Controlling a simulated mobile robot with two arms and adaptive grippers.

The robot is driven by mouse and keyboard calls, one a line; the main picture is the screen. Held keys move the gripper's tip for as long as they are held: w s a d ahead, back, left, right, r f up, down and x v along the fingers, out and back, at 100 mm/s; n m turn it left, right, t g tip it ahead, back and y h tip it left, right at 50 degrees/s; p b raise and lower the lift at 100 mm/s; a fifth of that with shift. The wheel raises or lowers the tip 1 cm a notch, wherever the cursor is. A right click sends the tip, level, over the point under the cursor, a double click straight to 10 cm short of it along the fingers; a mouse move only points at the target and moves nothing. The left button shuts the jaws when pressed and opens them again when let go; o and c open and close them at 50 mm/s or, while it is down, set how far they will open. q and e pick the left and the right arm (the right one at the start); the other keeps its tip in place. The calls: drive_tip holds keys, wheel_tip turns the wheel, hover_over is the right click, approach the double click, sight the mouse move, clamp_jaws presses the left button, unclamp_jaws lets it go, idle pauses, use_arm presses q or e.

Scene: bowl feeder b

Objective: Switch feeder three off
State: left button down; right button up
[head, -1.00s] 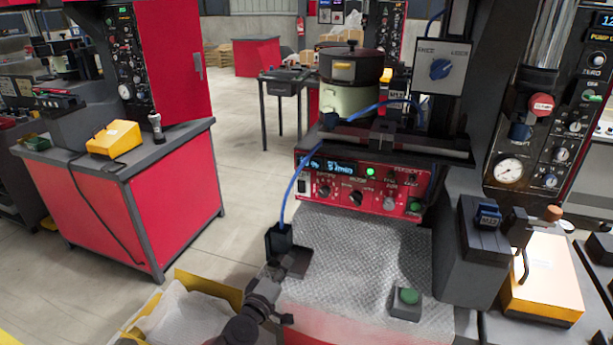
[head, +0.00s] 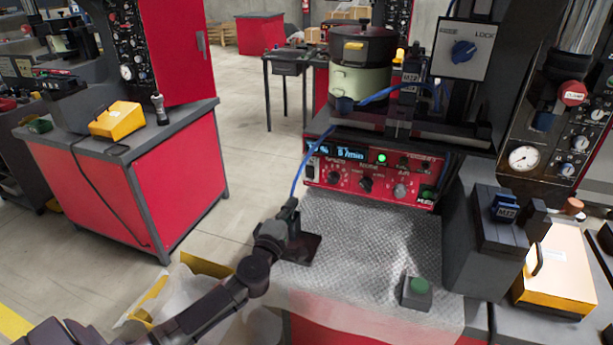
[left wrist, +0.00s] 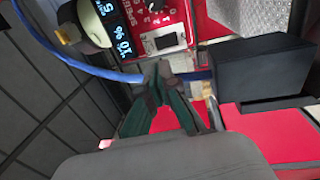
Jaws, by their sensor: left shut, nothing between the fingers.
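The feeder's red control panel (head: 365,170) stands below the pot-shaped bowl at the back of the metal-topped bench. Its display (head: 350,153) is lit and a green lamp (head: 382,158) glows. A small switch (head: 311,167) sits at the panel's left end. In the left wrist view it is a dark rocker in a pale frame (left wrist: 165,41). My left gripper (head: 292,205) is at the bench's left edge, in front of and below the panel. In the wrist view its shut, empty fingertips (left wrist: 160,70) are just short of the switch. My right gripper is out of view.
A blue tube (head: 299,168) runs down past my left fingertips; it also crosses the wrist view (left wrist: 75,65). A black box (left wrist: 250,70) is close beside the fingers. A green button box (head: 416,291) stands on the bench front. The bench's middle is clear.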

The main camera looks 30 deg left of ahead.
sight(310, 169)
use_arm(q)
drive_tip(key=b+x, duration=0.1)
drive_tip(key=x, duration=1)
drive_tip(key=shift+w, duration=0.15)
drive_tip(key=shift+w+a, duration=0.1)
drive_tip(key=shift+w, duration=0.3)
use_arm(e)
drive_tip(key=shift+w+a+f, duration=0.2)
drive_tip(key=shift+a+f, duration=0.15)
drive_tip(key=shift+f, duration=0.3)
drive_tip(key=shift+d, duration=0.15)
use_arm(q)
drive_tip(key=shift+w+r, duration=0.15)
drive_tip(key=shift+r, duration=0.05)
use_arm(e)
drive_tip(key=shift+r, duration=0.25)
